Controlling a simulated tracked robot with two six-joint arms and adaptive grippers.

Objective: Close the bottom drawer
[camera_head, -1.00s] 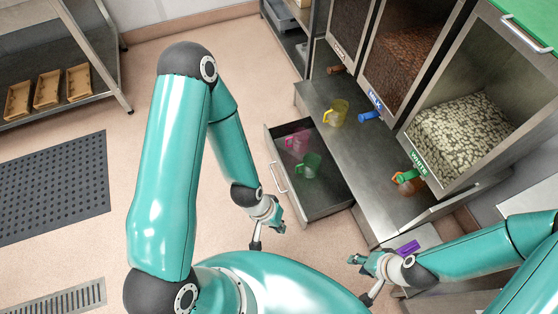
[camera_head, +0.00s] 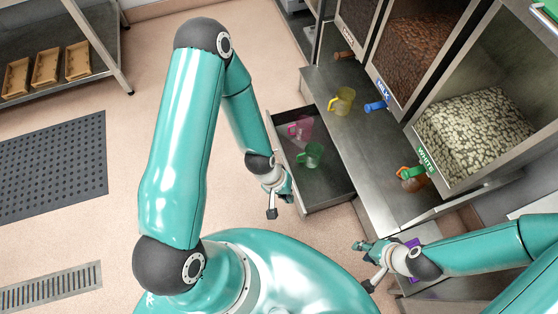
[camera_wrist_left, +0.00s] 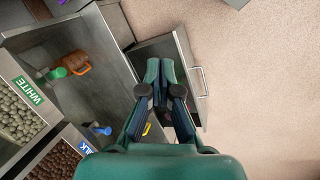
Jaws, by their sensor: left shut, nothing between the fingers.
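The bottom drawer (camera_head: 329,186) stands open, pulled out of the steel cabinet. It holds a pink pitcher (camera_head: 300,128) and a green pitcher (camera_head: 311,154). My left gripper (camera_head: 288,190) is at the near part of the drawer front in the head view, shut and empty. The left arm hides part of the front and its handle. In the left wrist view the gripper (camera_wrist_left: 160,66) overlaps the drawer beside its front panel (camera_wrist_left: 187,64), with the handle (camera_wrist_left: 204,82) outside. I cannot tell if it touches. My right gripper (camera_head: 362,247) is by the cabinet's near end, its jaw opening unclear.
The cabinet top (camera_head: 365,150) carries a yellow pitcher (camera_head: 342,101). Bins of dark and white pieces (camera_head: 470,130) stand behind, with coloured handles in front. A purple object (camera_head: 413,245) is partly hidden by the right arm. Floor left of the drawer is clear up to a dark mat (camera_head: 50,165).

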